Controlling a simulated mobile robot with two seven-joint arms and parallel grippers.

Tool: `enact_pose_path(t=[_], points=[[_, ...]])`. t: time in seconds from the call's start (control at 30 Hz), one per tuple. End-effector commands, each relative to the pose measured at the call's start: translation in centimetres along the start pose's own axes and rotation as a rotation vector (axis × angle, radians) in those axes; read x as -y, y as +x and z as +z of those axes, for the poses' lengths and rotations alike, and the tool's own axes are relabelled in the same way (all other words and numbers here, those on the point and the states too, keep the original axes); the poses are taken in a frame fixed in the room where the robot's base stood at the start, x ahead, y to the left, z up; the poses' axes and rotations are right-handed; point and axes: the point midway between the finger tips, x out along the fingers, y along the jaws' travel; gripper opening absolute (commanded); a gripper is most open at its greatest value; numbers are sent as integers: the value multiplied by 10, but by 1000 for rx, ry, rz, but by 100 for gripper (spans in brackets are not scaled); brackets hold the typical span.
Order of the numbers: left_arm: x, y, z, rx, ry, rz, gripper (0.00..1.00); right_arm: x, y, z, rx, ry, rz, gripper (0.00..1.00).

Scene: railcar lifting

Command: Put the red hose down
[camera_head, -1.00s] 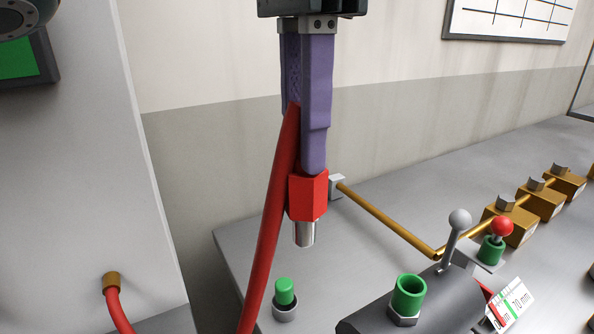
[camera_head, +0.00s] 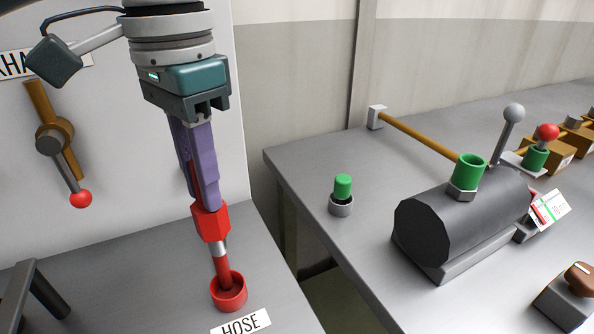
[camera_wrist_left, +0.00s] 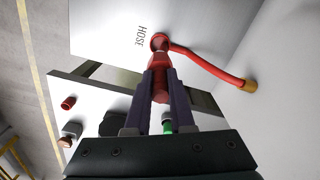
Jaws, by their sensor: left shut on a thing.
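My left gripper (camera_head: 206,198) points down and is shut on the red hose's end fitting (camera_head: 211,222). The fitting has a red hexagonal body and a silver tip, and sits just above a red cup (camera_head: 229,294) beside the "HOSE" label (camera_head: 242,324). A red stem spans from the silver tip into the cup; I cannot tell how far the fitting is seated. In the left wrist view the gripper (camera_wrist_left: 160,75) lines up with the cup (camera_wrist_left: 160,41), and the red hose (camera_wrist_left: 205,66) runs right to a brass fitting. My right gripper is out of view.
A grey panel with a brass, red-knobbed lever (camera_head: 60,150) stands behind on the left. Across a gap, the right bench holds a green-capped post (camera_head: 342,195), a dark cylinder with a green socket (camera_head: 468,172), and levers. A dark frame (camera_head: 32,295) stands at lower left.

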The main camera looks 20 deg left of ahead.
Motion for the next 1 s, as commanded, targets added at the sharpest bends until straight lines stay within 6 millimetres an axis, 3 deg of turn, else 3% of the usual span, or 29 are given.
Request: enact_pose_path(t=[0.1, 0.37, 0.53, 1.0], points=[[0, 30, 1, 4, 1, 1, 0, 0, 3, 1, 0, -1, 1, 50], [0, 58, 0, 1, 1, 1, 0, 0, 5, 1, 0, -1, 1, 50], [0, 85, 0, 2, 0, 0, 0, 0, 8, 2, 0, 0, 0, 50], [-1, 96, 0, 0, 2, 0, 0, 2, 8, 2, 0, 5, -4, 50]])
